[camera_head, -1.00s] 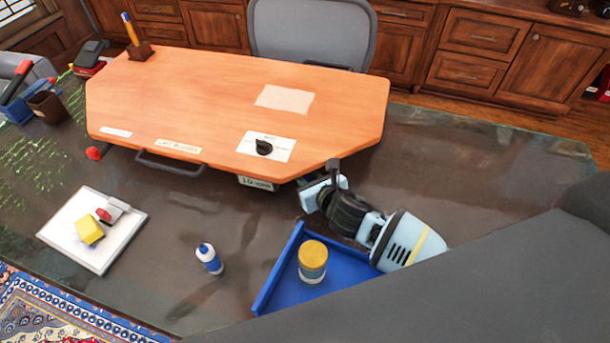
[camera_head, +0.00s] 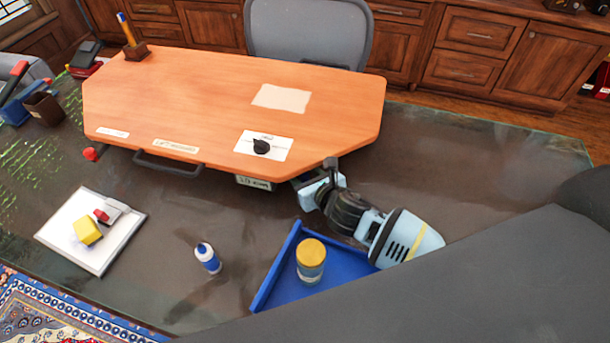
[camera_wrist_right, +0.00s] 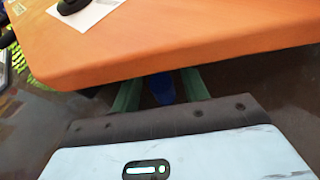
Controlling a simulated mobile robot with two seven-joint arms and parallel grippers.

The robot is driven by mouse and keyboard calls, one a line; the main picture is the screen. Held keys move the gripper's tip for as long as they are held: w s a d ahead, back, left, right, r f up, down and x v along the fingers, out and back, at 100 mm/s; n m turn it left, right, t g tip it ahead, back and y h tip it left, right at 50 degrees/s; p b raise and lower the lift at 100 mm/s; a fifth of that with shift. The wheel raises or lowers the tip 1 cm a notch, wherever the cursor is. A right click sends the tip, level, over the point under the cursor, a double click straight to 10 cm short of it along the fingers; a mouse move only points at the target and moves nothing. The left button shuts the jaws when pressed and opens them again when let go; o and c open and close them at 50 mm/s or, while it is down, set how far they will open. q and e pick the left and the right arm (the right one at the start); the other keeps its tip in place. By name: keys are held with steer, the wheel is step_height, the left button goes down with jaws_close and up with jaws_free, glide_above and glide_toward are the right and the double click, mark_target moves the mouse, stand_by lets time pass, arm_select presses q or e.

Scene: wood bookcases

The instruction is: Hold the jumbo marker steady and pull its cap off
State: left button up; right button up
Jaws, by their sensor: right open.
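My left gripper is not in view.
The wooden board (camera_head: 220,100) holds a card with a black knob (camera_head: 261,147). A blue tray (camera_head: 277,267) with a yellow-lidded jar (camera_head: 310,260) lies near my right arm. A blue-and-white bottle (camera_head: 208,258) and a white board (camera_head: 70,240) stand left. The board's middle is clear.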

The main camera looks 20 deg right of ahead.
steer(key=p+v, duration=0.1)
steer(key=v, duration=0.1)
steer(key=r+p+v, duration=0.1)
steer(key=p+v, duration=0.1)
steer(key=v, duration=0.1)
steer(key=shift+r, duration=0.2)
steer(key=p+v, duration=0.1)
steer(key=v, duration=0.2)
steer(key=shift+s+f, duration=0.1)
steer(key=shift+s+d, duration=0.2)
steer(key=shift+s, duration=0.8)
steer(key=shift+s+d, duration=0.1)
steer(key=shift+s, duration=0.5)
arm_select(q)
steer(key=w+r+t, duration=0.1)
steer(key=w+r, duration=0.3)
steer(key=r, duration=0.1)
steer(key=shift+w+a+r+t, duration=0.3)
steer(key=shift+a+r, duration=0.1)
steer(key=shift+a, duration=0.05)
arm_select(e)
steer(key=shift+r, duration=0.2)
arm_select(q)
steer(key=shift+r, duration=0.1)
